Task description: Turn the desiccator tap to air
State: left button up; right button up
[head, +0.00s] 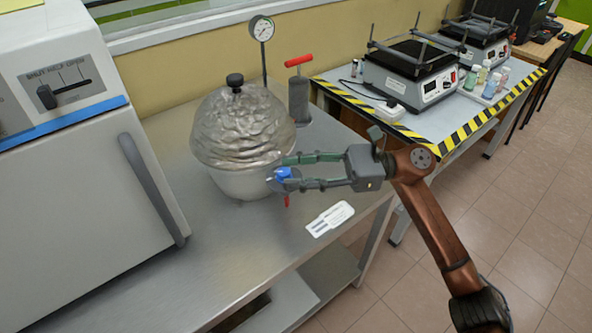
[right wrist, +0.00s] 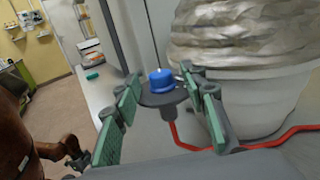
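The desiccator (head: 243,128) stands on the steel bench, with a crinkled silvery dome, a black top knob and a white lower bowl. Its tap (head: 283,173) has a blue cap and sits on the bowl's right side. In the right wrist view, the blue cap (right wrist: 161,79) sits on a dark grey body with a red tube below. My right gripper (head: 280,172) is open, with its fingers on either side of the tap. A gap shows between the cap and the fingers in the wrist view. Contact lower down cannot be told. My left gripper is not in view.
A white cabinet (head: 75,150) with a lever stands at the left. A gauge (head: 262,29) and a red-handled pump (head: 299,92) stand behind the desiccator. A white label card (head: 330,219) lies near the bench edge. A side table holds shakers and bottles.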

jog(key=d, duration=1.1)
jog(key=shift+w+d, duration=0.35)
jog(key=shift+d, duration=0.05)
